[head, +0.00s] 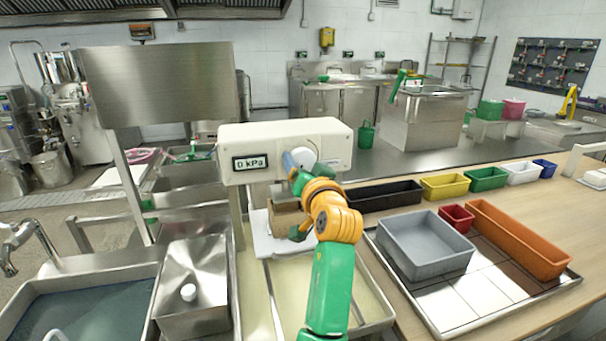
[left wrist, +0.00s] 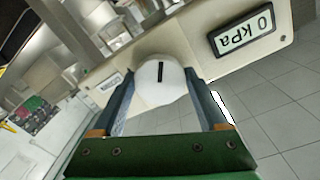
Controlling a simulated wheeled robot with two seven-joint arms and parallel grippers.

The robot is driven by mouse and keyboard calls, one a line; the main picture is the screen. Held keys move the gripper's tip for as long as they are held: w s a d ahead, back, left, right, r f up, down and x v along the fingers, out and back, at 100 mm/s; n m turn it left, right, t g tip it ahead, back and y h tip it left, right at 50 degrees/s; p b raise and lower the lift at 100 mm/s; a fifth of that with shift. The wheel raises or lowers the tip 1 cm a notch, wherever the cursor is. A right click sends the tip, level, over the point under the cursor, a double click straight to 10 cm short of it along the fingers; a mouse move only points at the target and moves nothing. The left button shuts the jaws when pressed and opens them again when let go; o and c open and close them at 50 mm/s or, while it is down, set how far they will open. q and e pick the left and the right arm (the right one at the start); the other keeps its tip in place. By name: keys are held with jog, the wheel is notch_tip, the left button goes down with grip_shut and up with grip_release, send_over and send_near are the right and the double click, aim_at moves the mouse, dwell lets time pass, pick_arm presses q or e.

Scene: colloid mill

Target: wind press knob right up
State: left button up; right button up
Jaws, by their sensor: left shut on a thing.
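The press is a cream-white box (head: 235,172) on the work surface. Its display (head: 250,162) reads 0 kPa and also shows, tilted, in the left wrist view (left wrist: 245,31). The white round press knob (head: 305,157) is on the box's front, right of the display. In the left wrist view the knob (left wrist: 160,88) sits between the two fingers, its black mark pointing along the picture's vertical. My left gripper (head: 293,163) is shut on the knob, its fingers partly covering it in the head view. My right gripper is in neither view.
Below the press is a white plate (head: 262,240) with a brown block (head: 285,217). At the right are a grey bin (head: 425,262), an orange bin (head: 520,240) and a small red bin (head: 457,214) on a tray. A steel sink (head: 80,305) lies at the left.

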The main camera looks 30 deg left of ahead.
pick_arm(q)
jog(key=n+b, duration=0.2)
jog(key=n, duration=0.1)
jog(key=shift+f, duration=0.2)
jog(key=shift+r+n+b, duration=0.1)
jog(key=shift+n+b, duration=0.7)
jog(key=shift+n, duration=1.1)
jog(key=shift+d+r, duration=0.1)
jog(key=o, duration=1.3)
jog(key=shift+c, duration=0.2)
jog(key=b+v, duration=0.2)
jog(key=v, duration=0.5)
